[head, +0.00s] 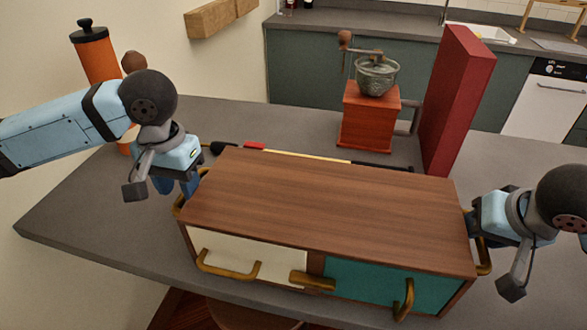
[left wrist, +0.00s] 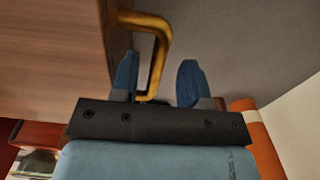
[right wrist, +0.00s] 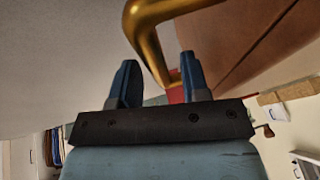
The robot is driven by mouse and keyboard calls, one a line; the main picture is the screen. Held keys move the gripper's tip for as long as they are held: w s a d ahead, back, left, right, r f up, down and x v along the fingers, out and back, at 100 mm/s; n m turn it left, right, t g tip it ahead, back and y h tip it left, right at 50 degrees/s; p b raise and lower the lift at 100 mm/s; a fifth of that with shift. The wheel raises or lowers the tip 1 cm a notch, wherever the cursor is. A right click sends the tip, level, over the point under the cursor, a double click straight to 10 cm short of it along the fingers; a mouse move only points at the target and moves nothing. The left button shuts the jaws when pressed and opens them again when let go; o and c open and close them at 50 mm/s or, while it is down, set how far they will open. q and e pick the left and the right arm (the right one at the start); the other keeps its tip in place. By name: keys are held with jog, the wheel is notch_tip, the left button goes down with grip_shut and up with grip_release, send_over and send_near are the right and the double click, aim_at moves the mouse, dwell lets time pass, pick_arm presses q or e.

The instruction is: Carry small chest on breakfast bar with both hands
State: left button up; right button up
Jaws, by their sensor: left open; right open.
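The small chest (head: 330,205) is a wooden box with a white front panel, a teal front panel and brass handles. It stands on the grey breakfast bar (head: 90,225). My left gripper (head: 178,190) is at the chest's left end. In the left wrist view the brass side handle (left wrist: 158,45) lies between its open fingers (left wrist: 158,82). My right gripper (head: 482,232) is at the right end. In the right wrist view the other brass side handle (right wrist: 148,35) reaches between its open fingers (right wrist: 158,82). Whether the fingers touch the handles cannot be told.
Behind the chest stand a red coffee grinder (head: 368,118) and a tall red box or book (head: 455,100). An orange mill (head: 95,55) stands at the back left, behind my left arm. A dark-handled utensil (head: 300,155) lies just behind the chest. The bar's front left is clear.

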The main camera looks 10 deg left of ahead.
jog(key=shift+r, duration=0.15)
pick_arm(q)
notch_tip(320, 180, up, 9)
pick_arm(e)
jog(key=v, duration=1.1)
jog(key=shift+s+r, duration=0.25)
jog(key=shift+r, duration=0.05)
jog(key=shift+d, duration=0.1)
